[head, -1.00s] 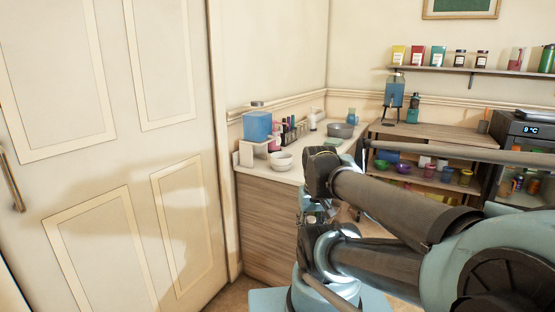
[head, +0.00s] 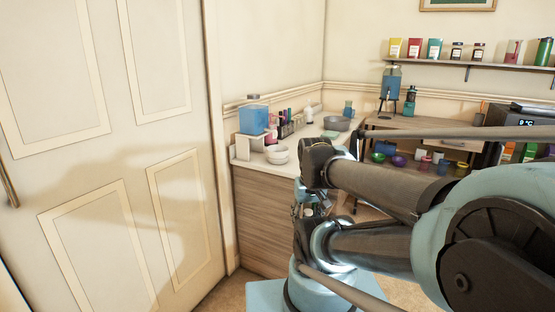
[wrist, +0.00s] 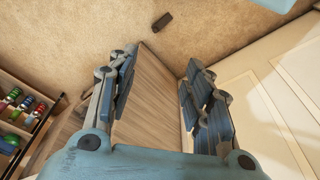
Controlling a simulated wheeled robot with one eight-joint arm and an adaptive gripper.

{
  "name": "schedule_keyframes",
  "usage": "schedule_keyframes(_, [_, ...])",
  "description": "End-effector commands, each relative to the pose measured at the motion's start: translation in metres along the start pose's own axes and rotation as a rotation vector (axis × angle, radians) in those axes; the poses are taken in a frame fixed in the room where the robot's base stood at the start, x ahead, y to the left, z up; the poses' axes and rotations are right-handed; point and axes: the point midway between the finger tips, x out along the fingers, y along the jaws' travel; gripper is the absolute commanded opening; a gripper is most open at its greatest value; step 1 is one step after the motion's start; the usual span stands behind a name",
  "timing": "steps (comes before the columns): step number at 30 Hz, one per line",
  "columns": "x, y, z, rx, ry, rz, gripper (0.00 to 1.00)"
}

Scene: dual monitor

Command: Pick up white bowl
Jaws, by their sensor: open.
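The white bowl (head: 277,155) sits upright on the light counter (head: 292,171), near its front left edge, in the head view. My gripper (wrist: 158,80) is open and empty in the wrist view, with its two blue-padded fingers apart. The wood cabinet side and the floor show between and beyond the fingers. The bowl is not visible in the wrist view. In the head view my arm lies to the right of the bowl, and the gripper's fingers are mostly hidden behind the arm links.
A white door (head: 110,150) is at left. A shelf unit (head: 420,165) stands at right. A small dark object (wrist: 162,22) lies on the floor.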

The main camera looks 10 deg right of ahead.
Motion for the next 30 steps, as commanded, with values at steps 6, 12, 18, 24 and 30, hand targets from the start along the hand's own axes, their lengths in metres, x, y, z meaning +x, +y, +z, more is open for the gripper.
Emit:
schedule_keyframes(6, [-0.022,0.0,-0.028,0.004,0.03,0.003,1.0])
schedule_keyframes(12, [-0.051,0.001,-0.09,0.014,0.077,0.009,1.0])
schedule_keyframes(18, [-0.074,0.0,-0.158,0.024,0.126,0.014,1.0])
schedule_keyframes(24, [-0.09,-0.002,-0.228,0.031,0.174,0.017,1.0])
schedule_keyframes(30, [-0.098,-0.006,-0.299,0.04,0.222,0.018,1.0])
